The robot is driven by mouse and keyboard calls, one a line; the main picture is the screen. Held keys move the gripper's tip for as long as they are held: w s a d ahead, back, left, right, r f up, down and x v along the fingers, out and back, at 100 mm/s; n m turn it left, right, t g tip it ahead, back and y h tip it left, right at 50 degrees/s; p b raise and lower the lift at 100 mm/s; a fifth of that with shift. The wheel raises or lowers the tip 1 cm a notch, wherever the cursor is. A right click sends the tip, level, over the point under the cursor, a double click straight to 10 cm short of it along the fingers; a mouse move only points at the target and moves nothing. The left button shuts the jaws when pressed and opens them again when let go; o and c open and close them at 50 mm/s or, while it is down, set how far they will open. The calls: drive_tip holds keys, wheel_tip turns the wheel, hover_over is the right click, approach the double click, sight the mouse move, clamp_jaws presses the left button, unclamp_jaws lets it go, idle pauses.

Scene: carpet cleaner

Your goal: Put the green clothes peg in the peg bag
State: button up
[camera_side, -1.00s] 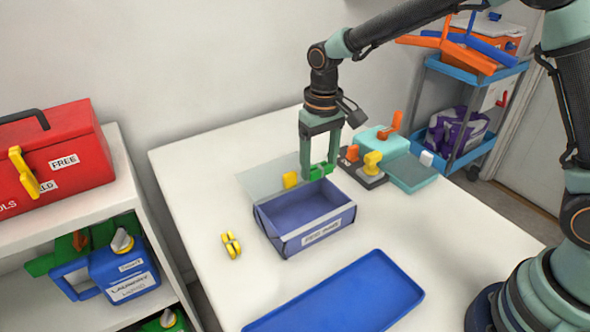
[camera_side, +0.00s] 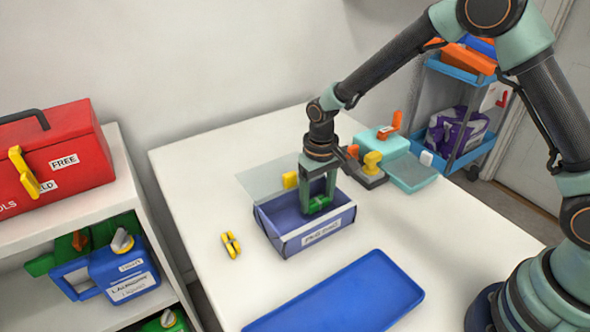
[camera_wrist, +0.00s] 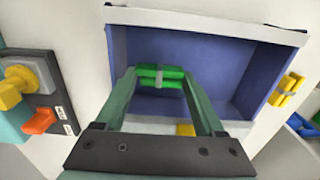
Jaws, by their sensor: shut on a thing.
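The green clothes peg (camera_side: 317,205) is between the fingers of my gripper (camera_side: 318,207), which is shut on it. The gripper points down into the open peg bag (camera_side: 322,234), a blue-purple box with a label on its front wall. In the wrist view the peg (camera_wrist: 160,76) lies across the fingertips (camera_wrist: 160,80), in front of the bag's blue interior (camera_wrist: 230,62). The peg appears to be inside the bag's walls; whether it touches the floor I cannot tell.
A yellow peg (camera_side: 231,245) lies on the table left of the bag. A yellow piece (camera_side: 290,180) is by the bag's clear raised lid (camera_side: 262,178). A blue tray (camera_side: 340,297) lies in front. A teal device (camera_side: 395,160) with knobs stands behind right.

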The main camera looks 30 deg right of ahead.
drive_tip(key=o, duration=1.3)
wheel_tip(320, 180, up, 12)
drive_tip(key=s+d+r+t, duration=0.2)
drive_tip(key=s+d+r, duration=0.3)
drive_tip(key=s, duration=0.2)
drive_tip(key=s+d+r+t, duration=0.3)
drive_tip(key=s+d+r, duration=0.2)
drive_tip(key=s, duration=0.3)
drive_tip(key=shift+d+r+t, duration=0.3)
drive_tip(key=shift+d+r, duration=0.05)
drive_tip(key=shift+d, duration=0.05)
